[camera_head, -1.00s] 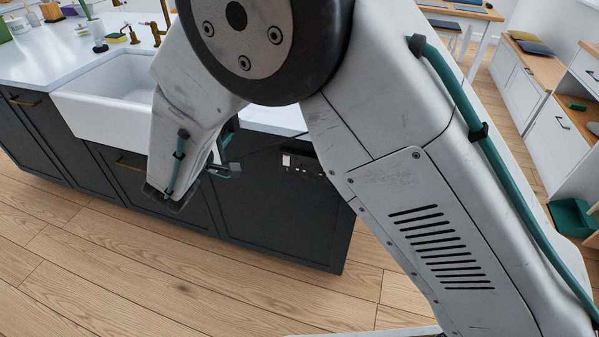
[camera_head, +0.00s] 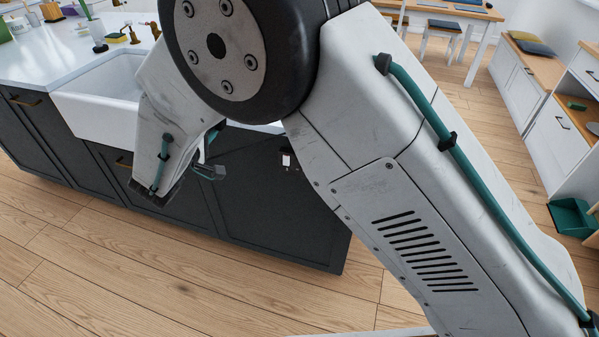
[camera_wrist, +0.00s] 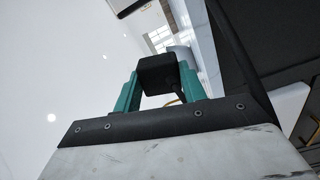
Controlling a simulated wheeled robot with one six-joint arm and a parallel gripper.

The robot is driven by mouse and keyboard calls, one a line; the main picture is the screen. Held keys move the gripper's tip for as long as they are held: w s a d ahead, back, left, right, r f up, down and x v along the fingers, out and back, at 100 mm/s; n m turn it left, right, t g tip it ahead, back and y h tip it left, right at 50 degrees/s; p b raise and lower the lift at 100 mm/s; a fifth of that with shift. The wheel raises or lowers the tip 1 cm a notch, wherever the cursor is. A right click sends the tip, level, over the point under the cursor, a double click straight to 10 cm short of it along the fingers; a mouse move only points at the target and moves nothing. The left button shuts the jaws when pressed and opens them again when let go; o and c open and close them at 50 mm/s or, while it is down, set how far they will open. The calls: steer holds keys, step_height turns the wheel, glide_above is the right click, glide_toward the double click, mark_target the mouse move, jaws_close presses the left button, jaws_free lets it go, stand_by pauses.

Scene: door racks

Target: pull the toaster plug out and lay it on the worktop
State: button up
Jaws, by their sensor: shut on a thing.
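The black plug (camera_wrist: 156,76) sits between the two teal fingers of my gripper (camera_wrist: 158,68) in the wrist view, and the fingers are shut on it. In the head view my gripper (camera_head: 212,172) is small and partly hidden by my arm, in front of the dark cabinet. The white worktop (camera_head: 35,62) shows at the upper left. The toaster is not visible.
A white sink (camera_head: 95,98) is set into the counter left of my arm. The dark cabinet front (camera_head: 265,210) is close to my gripper. The wooden floor in front is clear.

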steer(key=m, duration=1.5)
steer(key=g+y, duration=0.1)
steer(key=g, duration=0.2)
steer(key=shift+w, duration=0.1)
steer(key=shift+w+d, duration=1.15)
steer(key=shift+w, duration=2)
steer(key=shift+w+d, duration=1.15)
steer(key=shift+w, duration=1.95)
steer(key=shift+w+d, duration=1.15)
steer(key=shift+w, duration=2)
